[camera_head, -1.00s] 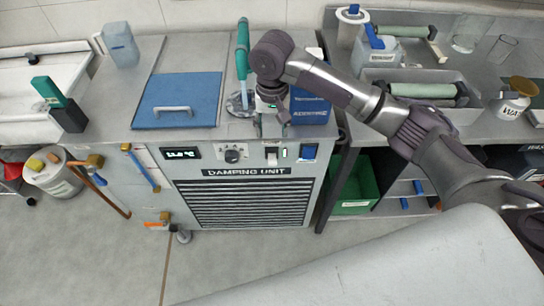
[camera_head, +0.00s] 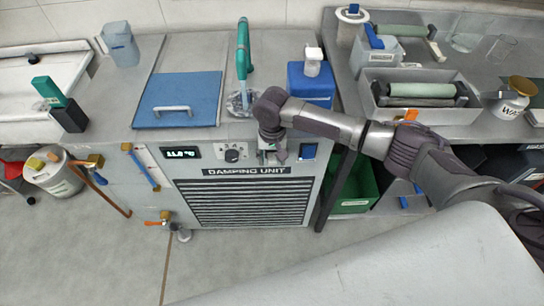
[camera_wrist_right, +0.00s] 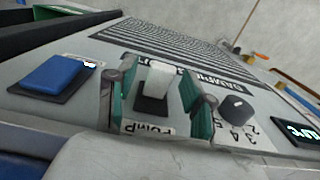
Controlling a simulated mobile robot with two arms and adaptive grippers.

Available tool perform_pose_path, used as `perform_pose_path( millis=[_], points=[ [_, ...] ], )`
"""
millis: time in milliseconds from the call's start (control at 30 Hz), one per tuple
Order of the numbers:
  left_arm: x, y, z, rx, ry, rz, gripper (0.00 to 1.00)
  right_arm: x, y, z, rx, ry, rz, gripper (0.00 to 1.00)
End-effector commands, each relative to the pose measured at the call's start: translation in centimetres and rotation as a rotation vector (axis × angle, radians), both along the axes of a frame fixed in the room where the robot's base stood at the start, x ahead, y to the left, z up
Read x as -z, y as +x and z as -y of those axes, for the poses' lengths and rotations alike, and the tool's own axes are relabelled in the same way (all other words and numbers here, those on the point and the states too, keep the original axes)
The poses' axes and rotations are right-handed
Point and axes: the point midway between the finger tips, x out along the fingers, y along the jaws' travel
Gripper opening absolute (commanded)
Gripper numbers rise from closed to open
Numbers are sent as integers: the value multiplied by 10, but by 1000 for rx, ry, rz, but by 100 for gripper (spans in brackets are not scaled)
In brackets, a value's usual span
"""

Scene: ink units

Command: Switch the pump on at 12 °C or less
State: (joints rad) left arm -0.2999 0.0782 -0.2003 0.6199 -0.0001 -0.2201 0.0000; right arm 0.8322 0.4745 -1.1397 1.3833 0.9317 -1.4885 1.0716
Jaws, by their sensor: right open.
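The damping unit (camera_head: 190,190) stands in the middle, with a lit temperature display (camera_head: 180,152) on its front panel. The digits are small but seem to start with 11. The display also shows upside down at the right edge of the wrist view (camera_wrist_right: 298,132). My right gripper (camera_head: 272,155) is at the panel and hides the switch in the head view. In the wrist view its teal-padded fingers (camera_wrist_right: 160,108) are open on either side of the switch; contact is unclear.
A dial knob (camera_head: 232,155) and a blue switch (camera_head: 308,151) flank the pump switch. A blue lid (camera_head: 178,95), a teal tap (camera_head: 243,50) and a blue box (camera_head: 311,85) are on top. A side bench with trays (camera_head: 420,113) stands at right.

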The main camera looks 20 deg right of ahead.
Motion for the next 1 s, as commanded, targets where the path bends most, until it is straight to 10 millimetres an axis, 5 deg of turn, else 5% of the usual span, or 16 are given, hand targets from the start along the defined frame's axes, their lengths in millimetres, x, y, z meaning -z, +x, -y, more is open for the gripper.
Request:
perform_pose_path(
  millis=[200, 500, 1000],
  points=[
    [0, -1, 0, 1, 0, -1, 0, 0, 0, 0, -1, 0, 0, 50],
    [0, -1, 0, 1, 0, -1, 0, 0, 0, 0, -1, 0, 0, 0],
    [-14, -1, -1, 1, 1, -1, 0, -5, 4, 1, 1, 36, -126, 0]
  ],
)
